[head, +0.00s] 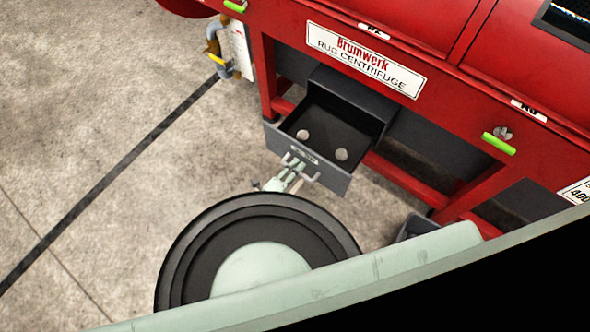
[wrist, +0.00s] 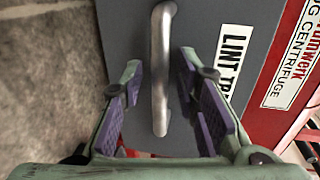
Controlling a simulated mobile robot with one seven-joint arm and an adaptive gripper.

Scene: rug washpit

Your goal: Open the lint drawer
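The lint drawer (head: 337,176) is grey and stands pulled out from under the red rug centrifuge in the head view, its dark inside showing. Its front fills much of the wrist view (wrist: 205,30), with a white label reading "LINT TR", partly cut off by my finger. The metal handle (wrist: 160,70) runs lengthwise between my fingers in the wrist view. My gripper (wrist: 159,75) is open, with a purple-padded finger on each side of the handle and a visible gap to both. In the head view my gripper (head: 292,173) is at the drawer front.
Two pale round lumps (head: 302,134) (head: 341,154) lie in the drawer. The red centrifuge (head: 440,80) stands on red legs behind it, with green-handled latches (head: 498,144). A white board (head: 238,50) hangs at its left. The concrete floor (head: 110,90) at left is clear.

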